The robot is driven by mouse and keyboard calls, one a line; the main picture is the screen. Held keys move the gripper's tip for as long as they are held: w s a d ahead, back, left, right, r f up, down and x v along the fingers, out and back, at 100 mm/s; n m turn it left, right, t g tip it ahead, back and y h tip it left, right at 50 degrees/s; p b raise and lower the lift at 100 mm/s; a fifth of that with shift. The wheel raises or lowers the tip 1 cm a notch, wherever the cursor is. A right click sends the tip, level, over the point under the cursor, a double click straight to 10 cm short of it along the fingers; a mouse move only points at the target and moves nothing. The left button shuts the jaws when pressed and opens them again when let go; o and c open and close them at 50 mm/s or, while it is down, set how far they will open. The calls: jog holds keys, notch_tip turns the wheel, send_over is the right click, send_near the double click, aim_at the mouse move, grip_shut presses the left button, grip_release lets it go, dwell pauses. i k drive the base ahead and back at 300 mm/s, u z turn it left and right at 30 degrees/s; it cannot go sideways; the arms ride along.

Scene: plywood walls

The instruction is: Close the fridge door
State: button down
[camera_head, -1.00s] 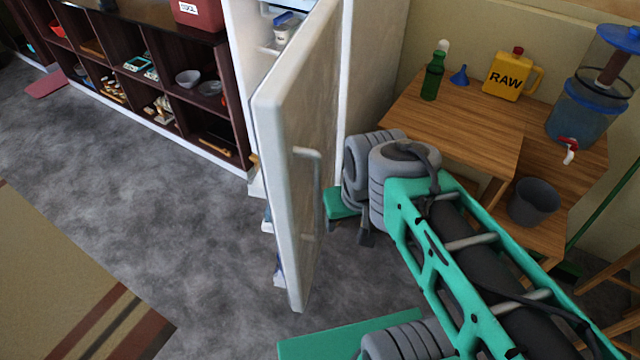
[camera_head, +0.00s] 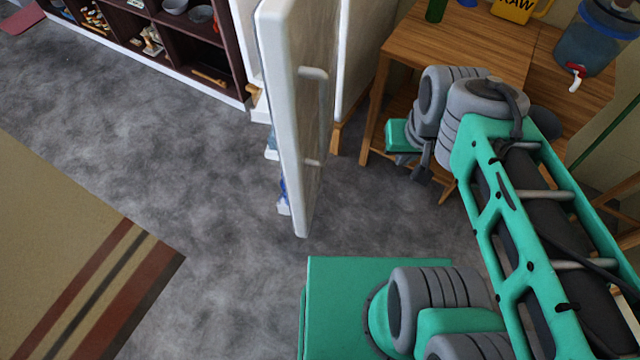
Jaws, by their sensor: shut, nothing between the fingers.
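The white fridge door (camera_head: 283,130) stands open, swung out toward me and seen nearly edge-on. Its outer face with a long bar handle (camera_head: 322,115) is turned to the right, toward my arm. The fridge body (camera_head: 358,50) is behind it, cut off by the top edge. Some items on the inner side of the door show at its left edge. My gripper (camera_head: 418,172) is right of the door, apart from it, in front of the wooden table. Its dark fingers are small and partly hidden by my wrist; it is shut and empty.
A wooden table (camera_head: 450,45) with a yellow RAW jug (camera_head: 517,9) and a blue water dispenser (camera_head: 590,45) stands behind my arm at right. A dark shelf unit (camera_head: 190,50) is at back left. A striped rug (camera_head: 70,270) lies at left. The grey floor before the door is clear.

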aim_at(291, 35)
jog(key=k, duration=0.7)
jog(key=u, duration=1.35)
jog(key=i, duration=0.5)
